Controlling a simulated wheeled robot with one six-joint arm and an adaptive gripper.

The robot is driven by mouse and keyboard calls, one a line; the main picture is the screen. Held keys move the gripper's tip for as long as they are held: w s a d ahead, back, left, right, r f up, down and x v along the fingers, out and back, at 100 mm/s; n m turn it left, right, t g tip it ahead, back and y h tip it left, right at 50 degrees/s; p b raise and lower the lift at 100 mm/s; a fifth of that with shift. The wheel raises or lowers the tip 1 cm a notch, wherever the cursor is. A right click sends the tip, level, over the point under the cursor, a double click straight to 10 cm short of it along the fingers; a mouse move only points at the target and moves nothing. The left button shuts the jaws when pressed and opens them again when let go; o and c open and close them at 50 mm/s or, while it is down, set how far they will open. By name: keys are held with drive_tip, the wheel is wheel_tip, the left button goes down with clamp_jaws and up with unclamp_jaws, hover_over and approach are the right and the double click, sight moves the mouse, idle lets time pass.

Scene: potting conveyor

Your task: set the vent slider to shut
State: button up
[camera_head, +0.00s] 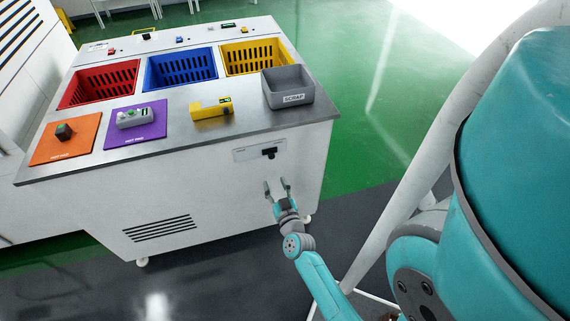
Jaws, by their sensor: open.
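The vent slider is a small black knob (269,153) on a pale plate (252,151) on the white front of the cabinet, near its right end. The knob stands right of the plate's middle. Markings on the plate are too small to read. My gripper (277,184) is open and empty, just below the knob and in front of the cabinet face. Its two fingers point up toward the plate, apart from the knob as far as I can tell.
On the cabinet top (180,168) are red (75,104), blue (152,86) and yellow (230,70) bins and a grey scrap box (291,102). Orange (45,152) and purple (112,142) mats hold small devices. A louvred vent (160,228) is low on the front. Green floor lies right.

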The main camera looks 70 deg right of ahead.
sight(272, 157)
drive_tip(key=shift+m+g+h, duration=0.3)
drive_tip(key=x, duration=0.4)
drive_tip(key=s+d+x, duration=0.1)
drive_tip(key=x, duration=0.7)
drive_tip(key=shift+s+d, duration=0.2)
drive_tip(key=shift+d, duration=0.1)
clamp_jaws()
